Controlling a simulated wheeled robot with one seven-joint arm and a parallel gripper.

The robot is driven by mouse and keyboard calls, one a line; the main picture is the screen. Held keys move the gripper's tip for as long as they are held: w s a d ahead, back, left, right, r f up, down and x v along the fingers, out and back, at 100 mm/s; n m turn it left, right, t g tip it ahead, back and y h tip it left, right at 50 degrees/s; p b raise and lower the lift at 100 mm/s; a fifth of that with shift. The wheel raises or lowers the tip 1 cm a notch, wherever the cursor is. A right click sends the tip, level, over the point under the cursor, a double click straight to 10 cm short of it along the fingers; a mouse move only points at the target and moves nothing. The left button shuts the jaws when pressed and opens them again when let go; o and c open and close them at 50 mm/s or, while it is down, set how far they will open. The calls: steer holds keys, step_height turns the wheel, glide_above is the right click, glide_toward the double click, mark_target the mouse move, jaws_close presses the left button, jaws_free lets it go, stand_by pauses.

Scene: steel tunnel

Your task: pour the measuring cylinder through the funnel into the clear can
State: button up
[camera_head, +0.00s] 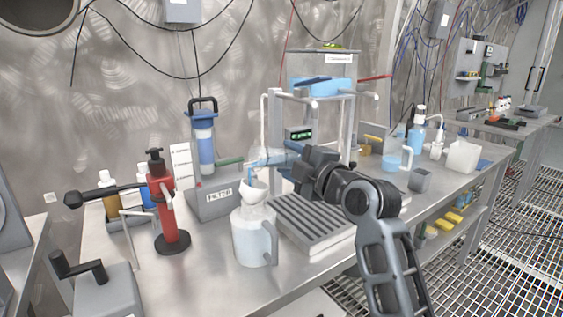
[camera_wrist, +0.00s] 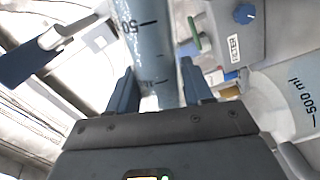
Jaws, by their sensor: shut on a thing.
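The clear can (camera_head: 247,238), a translucent jug with a side handle, stands upright on the steel bench. Its wall with a 500 ml mark shows at the right of the wrist view (camera_wrist: 283,98). The pale funnel (camera_head: 254,192) sits in its mouth. My gripper (camera_head: 290,156) is shut on the measuring cylinder (camera_wrist: 150,38), which passes between both fingers in the wrist view and shows a 50 mark. In the head view the cylinder is tipped far over, nearly level, with its left end above the funnel. Bluish liquid shows near that end. I cannot tell whether liquid is flowing.
A grey filter box (camera_head: 214,198) and a blue filter housing (camera_head: 204,148) stand behind the can. A red stand (camera_head: 164,205) is to the left. A ribbed grey plate (camera_head: 312,222) lies right of the can, under my arm. A frame with a blue tank (camera_head: 322,88) rises behind.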

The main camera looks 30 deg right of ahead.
steer(key=shift+r+n+b, duration=0.4)
steer(key=shift+n+b, duration=0.2)
steer(key=shift+n, duration=0.5)
steer(key=shift+a, duration=0.1)
steer(key=shift+r, duration=0.1)
steer(key=shift+a+r+n+b, duration=0.2)
steer(key=shift+r+n, duration=0.15)
steer(key=shift+n, duration=0.25)
steer(key=shift+a+r+n+b, duration=0.15)
steer(key=shift+r+n, duration=0.2)
steer(key=shift+n, duration=0.25)
steer(key=shift+r+n, duration=0.2)
steer(key=shift+n, duration=0.1)
stand_by(0.4)
steer(key=shift+d+f+m, duration=0.2)
steer(key=shift+f+m, duration=0.3)
steer(key=shift+m, duration=0.2)
steer(key=shift+d+f+m, duration=0.15)
steer(key=shift+f+m, duration=0.3)
steer(key=shift+m, duration=0.25)
